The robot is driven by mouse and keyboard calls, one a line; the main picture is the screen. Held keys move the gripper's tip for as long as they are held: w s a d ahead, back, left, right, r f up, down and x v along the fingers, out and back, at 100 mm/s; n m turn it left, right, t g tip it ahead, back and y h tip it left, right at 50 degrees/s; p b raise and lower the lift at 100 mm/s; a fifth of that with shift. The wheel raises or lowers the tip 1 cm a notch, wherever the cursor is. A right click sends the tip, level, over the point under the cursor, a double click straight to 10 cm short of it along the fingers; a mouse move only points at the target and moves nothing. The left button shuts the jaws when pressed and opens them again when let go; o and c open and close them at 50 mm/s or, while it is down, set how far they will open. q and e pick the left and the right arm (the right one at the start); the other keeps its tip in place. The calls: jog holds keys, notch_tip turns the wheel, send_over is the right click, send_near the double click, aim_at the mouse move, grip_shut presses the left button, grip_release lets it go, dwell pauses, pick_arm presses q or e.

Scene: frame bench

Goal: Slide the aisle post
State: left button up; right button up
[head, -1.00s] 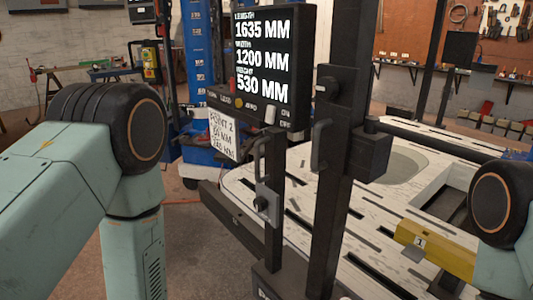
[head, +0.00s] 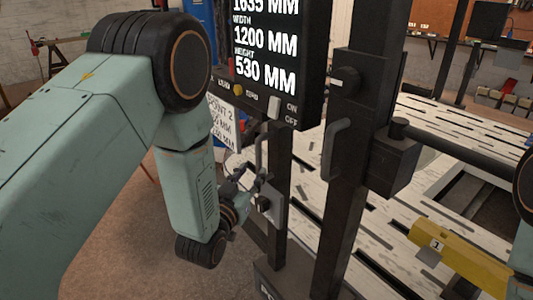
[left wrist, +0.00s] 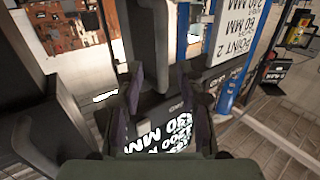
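A thick black post (head: 350,190) with a handle (head: 333,150) and a side clamp block stands in the middle of the head view. A thinner black post (head: 280,165) beside it carries a display and its own handle (head: 262,145) above a latch plate (head: 272,207). I cannot tell which is the aisle post. My left gripper (head: 254,183) is close to the thinner post, near the handle's lower end; contact is unclear. In the left wrist view its fingers (left wrist: 160,85) stand apart, with no handle clearly between them. My right gripper is out of view.
The display (head: 265,50) reads 530 MM on its lowest line. A white slotted bench (head: 400,235) lies right of the posts, with a yellow block (head: 455,262) on it. A dark horizontal bar (head: 460,150) runs right from the clamp. Floor is open at lower left.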

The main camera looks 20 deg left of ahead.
aim_at(258, 161)
pick_arm(q)
jog(key=w+b, duration=0.1)
jog(key=w, duration=0.5)
jog(key=shift+w, duration=0.45)
jog(key=shift+d+r, duration=0.2)
jog(key=shift+w+a+f, duration=0.15)
jog(key=shift+f, duration=0.05)
jog(key=c, duration=0.3)
jog(key=shift+r, duration=0.15)
jog(key=c, duration=0.4)
grip_shut()
